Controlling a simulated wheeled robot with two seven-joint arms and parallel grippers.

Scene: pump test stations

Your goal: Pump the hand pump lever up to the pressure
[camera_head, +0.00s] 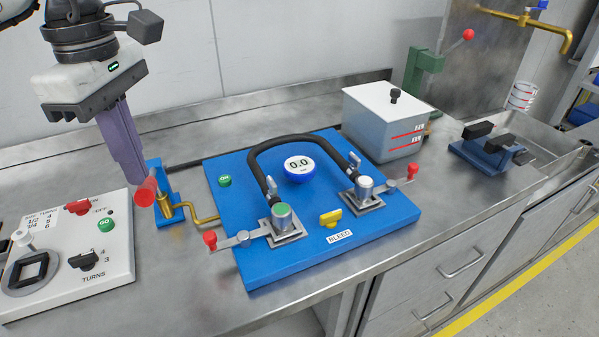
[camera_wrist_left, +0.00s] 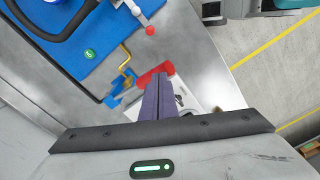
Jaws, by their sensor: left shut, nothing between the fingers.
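The hand pump has a blue body (camera_head: 163,192) with a brass pipe, left of the blue test board (camera_head: 290,255). Its lever ends in a red handle (camera_head: 147,192). My left gripper (camera_head: 136,178) has shut purple fingers pointing down, their tips right at the red handle; whether they touch cannot be told. In the left wrist view the red handle (camera_wrist_left: 155,74) lies just beyond the fingertips (camera_wrist_left: 159,82), with nothing held between them. The round gauge (camera_head: 299,167) on the board reads 0.0. My right gripper is not in view.
A white control box (camera_head: 115,262) with knobs stands left of the pump. The board carries a black hose (camera_head: 288,140), two valves with red-tipped levers and a yellow bleed knob (camera_head: 330,218). A grey tank (camera_head: 380,125) stands behind. Bare steel lies in front of the pump.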

